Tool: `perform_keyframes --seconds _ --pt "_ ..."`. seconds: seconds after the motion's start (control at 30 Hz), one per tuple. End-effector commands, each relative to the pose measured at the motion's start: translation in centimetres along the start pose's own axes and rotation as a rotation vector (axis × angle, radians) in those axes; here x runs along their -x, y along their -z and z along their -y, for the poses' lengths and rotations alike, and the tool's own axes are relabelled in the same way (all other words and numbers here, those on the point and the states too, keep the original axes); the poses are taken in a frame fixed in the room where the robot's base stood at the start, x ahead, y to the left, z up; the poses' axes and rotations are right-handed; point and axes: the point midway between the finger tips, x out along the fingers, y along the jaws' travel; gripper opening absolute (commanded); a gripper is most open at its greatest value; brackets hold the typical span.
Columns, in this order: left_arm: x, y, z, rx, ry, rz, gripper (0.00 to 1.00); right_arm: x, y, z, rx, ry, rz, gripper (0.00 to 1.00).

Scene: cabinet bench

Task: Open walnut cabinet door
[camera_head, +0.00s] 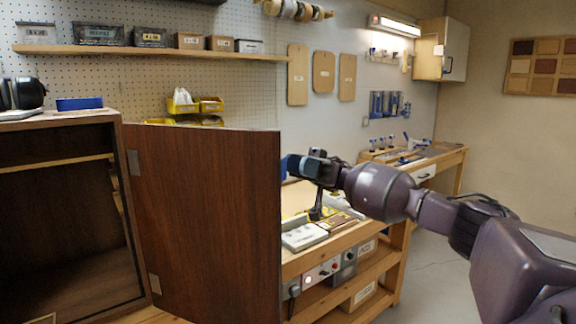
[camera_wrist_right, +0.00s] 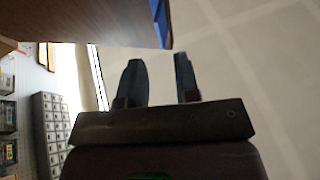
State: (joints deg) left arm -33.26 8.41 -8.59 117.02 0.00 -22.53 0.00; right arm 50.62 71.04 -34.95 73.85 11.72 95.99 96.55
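The walnut cabinet (camera_head: 70,220) stands at the left with its dark interior showing. Its door (camera_head: 205,220) stands wide open, hinged on the cabinet's right side and swung out to the right, with its inner face toward the head camera. My right gripper (camera_head: 300,166) is just beyond the door's free edge in the head view, and the door may hide part of it. In the right wrist view the two fingers of my right gripper (camera_wrist_right: 158,78) are apart with nothing between them. A wood panel with a blue edge (camera_wrist_right: 161,24) lies ahead of the fingertips. My left gripper is not in view.
A workbench (camera_head: 345,238) with tools and a lower shelf stands behind the door and my right arm. Ear defenders (camera_head: 22,93) and a blue box (camera_head: 79,104) are on the cabinet top. Open floor (camera_head: 435,270) shows at the right.

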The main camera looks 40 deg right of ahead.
Motion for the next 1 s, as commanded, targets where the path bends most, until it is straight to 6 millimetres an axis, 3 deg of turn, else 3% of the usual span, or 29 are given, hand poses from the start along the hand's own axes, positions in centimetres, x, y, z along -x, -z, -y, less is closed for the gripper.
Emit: perform_keyframes --seconds 0.2,0.4,1.0 --pt "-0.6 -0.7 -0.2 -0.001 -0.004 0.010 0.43 4.0 -0.3 -0.1 -0.002 -0.003 -0.002 0.30" --pt "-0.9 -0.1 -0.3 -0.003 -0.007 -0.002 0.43 5.8 -0.2 -0.1 -0.001 -0.002 -0.001 0.30" --pt "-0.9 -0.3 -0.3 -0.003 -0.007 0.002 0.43 6.2 0.0 0.0 0.001 0.001 0.000 0.30"
